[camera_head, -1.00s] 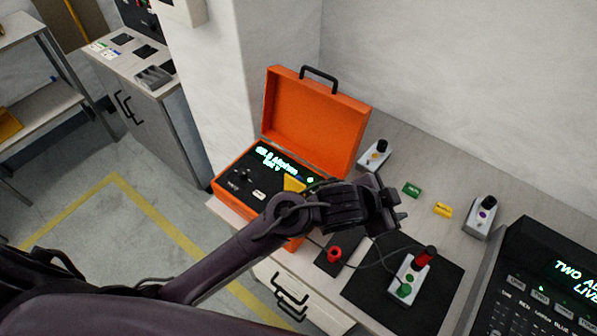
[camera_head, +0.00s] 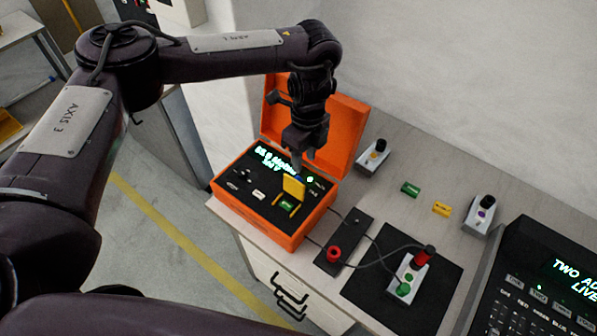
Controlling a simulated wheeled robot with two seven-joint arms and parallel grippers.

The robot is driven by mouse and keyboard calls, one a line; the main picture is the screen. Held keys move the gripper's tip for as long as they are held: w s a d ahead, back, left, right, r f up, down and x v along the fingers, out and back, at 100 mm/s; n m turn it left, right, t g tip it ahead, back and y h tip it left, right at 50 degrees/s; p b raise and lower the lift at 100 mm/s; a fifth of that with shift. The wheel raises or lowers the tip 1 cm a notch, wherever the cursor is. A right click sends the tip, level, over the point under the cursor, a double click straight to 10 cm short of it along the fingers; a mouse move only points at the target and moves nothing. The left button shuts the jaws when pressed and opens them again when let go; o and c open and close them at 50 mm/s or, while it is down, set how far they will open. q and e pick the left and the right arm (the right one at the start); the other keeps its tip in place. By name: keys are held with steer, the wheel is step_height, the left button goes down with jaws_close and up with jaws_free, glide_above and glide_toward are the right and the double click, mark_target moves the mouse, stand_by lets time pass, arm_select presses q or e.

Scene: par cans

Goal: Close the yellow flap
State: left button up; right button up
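The yellow flap (camera_head: 294,187) stands raised on the dark panel inside the orange case (camera_head: 262,226). A green button or label (camera_head: 287,205) shows in front of it, inside a yellow frame. My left gripper (camera_head: 297,165) points down from above, just behind the flap's upper edge. Its fingertips are close to the flap; I cannot tell whether they touch it. The fingers look close together, but their gap is too small to make out. My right gripper is not in view.
The case's open orange lid (camera_head: 345,125) stands behind my gripper. Two small switch boxes stand at the back.

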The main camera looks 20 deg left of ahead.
mark_target(297, 177)
arm_select(q)
steer(key=shift+w+a+r, duration=0.1)
steer(key=shift+a+r, duration=0.25)
steer(key=shift+a, duration=0.3)
steer(key=shift+f, duration=0.25)
steer(key=f, duration=0.7)
steer(key=shift+s+a, duration=0.1)
steer(key=shift+s, duration=0.2)
steer(key=c, duration=0.8)
